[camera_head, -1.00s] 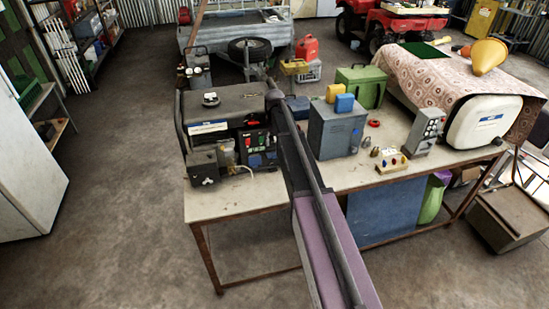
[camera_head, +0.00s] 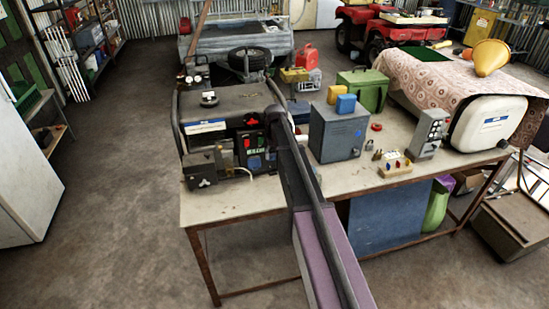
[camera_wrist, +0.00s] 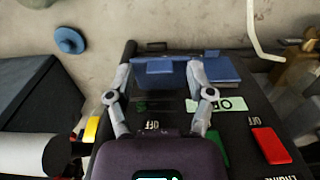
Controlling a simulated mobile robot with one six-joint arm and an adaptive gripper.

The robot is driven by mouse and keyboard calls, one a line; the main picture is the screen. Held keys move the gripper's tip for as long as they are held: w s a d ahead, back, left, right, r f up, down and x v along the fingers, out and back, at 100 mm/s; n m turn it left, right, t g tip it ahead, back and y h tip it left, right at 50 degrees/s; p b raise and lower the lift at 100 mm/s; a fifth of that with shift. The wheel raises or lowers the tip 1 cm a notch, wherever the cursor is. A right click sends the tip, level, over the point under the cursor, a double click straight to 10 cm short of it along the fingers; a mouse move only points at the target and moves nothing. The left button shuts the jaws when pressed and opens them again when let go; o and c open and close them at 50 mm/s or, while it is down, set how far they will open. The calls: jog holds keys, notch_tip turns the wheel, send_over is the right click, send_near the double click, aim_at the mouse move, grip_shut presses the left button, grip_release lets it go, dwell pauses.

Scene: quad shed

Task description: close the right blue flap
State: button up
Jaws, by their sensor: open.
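The control panel (camera_head: 262,150) is on the front of a black generator (camera_head: 228,100) on the bench. The right blue flap (camera_head: 271,158) and the left blue flap (camera_head: 255,163) show low on it, beside my arm. The wrist view is turned about, so the right flap (camera_wrist: 165,75) is on its left and the left flap (camera_wrist: 222,69) on its right. My gripper (camera_wrist: 160,69) is open, with a fingertip near each side of the right flap. I cannot tell whether they touch it. In the head view my arm hides the gripper.
A red flap (camera_wrist: 270,145) and a green flap (camera_wrist: 215,146) are close beside my gripper. A grey box (camera_head: 337,130) stands right of the generator. A small dark box (camera_head: 200,168) and white cable (camera_head: 243,170) are at its left front.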

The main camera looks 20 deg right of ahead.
dwell(0.3)
grip_shut()
jog(key=shift+s+f, duration=0.1)
